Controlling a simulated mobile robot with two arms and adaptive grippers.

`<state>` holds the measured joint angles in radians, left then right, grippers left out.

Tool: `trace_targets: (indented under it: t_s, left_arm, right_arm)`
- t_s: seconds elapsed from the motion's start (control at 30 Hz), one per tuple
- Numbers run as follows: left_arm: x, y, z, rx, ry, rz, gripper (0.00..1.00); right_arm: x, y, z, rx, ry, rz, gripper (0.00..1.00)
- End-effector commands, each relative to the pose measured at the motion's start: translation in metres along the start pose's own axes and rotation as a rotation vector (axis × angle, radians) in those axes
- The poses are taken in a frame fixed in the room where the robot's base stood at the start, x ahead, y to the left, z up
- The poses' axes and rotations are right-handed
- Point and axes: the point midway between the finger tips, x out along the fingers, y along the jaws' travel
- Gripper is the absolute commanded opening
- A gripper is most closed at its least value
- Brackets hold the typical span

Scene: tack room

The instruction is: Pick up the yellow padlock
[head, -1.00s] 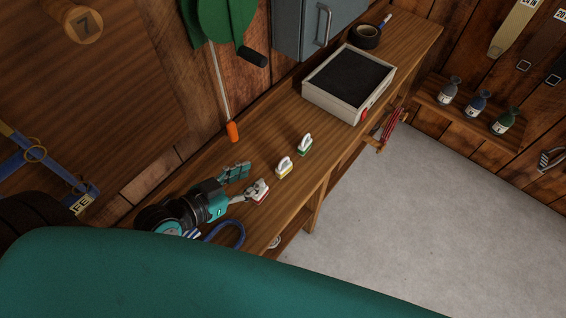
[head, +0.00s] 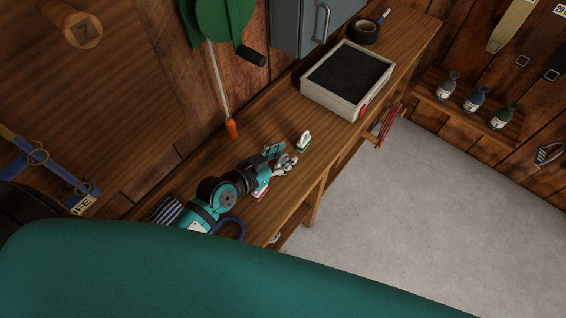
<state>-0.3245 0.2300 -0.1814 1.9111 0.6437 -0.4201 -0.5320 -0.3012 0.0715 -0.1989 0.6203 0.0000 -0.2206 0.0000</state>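My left gripper (head: 283,156) is low over the bench, at the spot where the yellow padlock stood a second ago. Its fingers and grey parts cover that spot, and I cannot make out the yellow padlock. Whether the fingers touch or hold it is hidden. A green padlock (head: 303,143) with a pale shackle stands just beyond the fingertips, to the upper right. A red padlock (head: 260,194) sits beside the wrist on the near side, partly covered. My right gripper is not in view.
The wooden bench (head: 270,120) runs to the upper right. A blue loop (head: 237,222) lies near my arm.

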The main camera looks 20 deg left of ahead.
Motion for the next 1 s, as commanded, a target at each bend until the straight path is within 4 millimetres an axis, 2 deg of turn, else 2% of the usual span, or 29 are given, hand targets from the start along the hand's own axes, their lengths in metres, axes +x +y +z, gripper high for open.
trace_targets:
  t_s: [0.17, 0.43, 1.0]
  left_arm:
    - [0.0002, 0.0, 0.0004, 0.0, -0.001, 0.0, 0.34]
    - [0.0, 0.0, 0.0005, 0.0, -0.001, 0.0, 0.01]
    - [-0.0011, -0.0002, -0.0024, 0.001, 0.0, 0.0, 0.0]
  right_arm:
    - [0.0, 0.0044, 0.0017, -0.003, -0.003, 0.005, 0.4]
    - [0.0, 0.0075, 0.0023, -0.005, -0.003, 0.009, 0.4]
    - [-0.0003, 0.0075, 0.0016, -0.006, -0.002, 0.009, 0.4]
